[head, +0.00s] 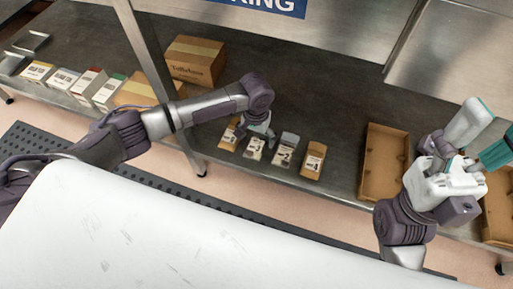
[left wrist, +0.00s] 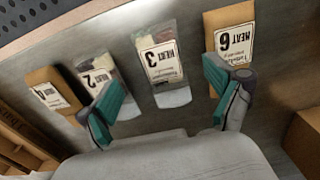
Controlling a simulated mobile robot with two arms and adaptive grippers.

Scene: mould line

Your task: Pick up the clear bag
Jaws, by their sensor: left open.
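Two clear bags lie flat between two brown bags on the dark table. The clear bag labelled 3 (left wrist: 163,62) is second from the left in the head view (head: 255,148). The clear bag labelled 2 (left wrist: 104,84) lies beside it (head: 286,150). My left gripper (head: 260,132) is open and empty above the bag labelled 3. In the left wrist view that bag shows ahead between the two spread teal fingers (left wrist: 160,97). Whether the fingers touch anything is not clear. My right gripper (head: 485,128) is held at the right with its fingers apart, empty.
Brown bags flank the clear ones: one labelled 6 (left wrist: 230,42), one labelled 4 (left wrist: 53,92). An empty cardboard tray (head: 385,162) stands to the right. A cardboard box (head: 195,60), a table post (head: 150,55) and several small cartons (head: 88,84) are at the left.

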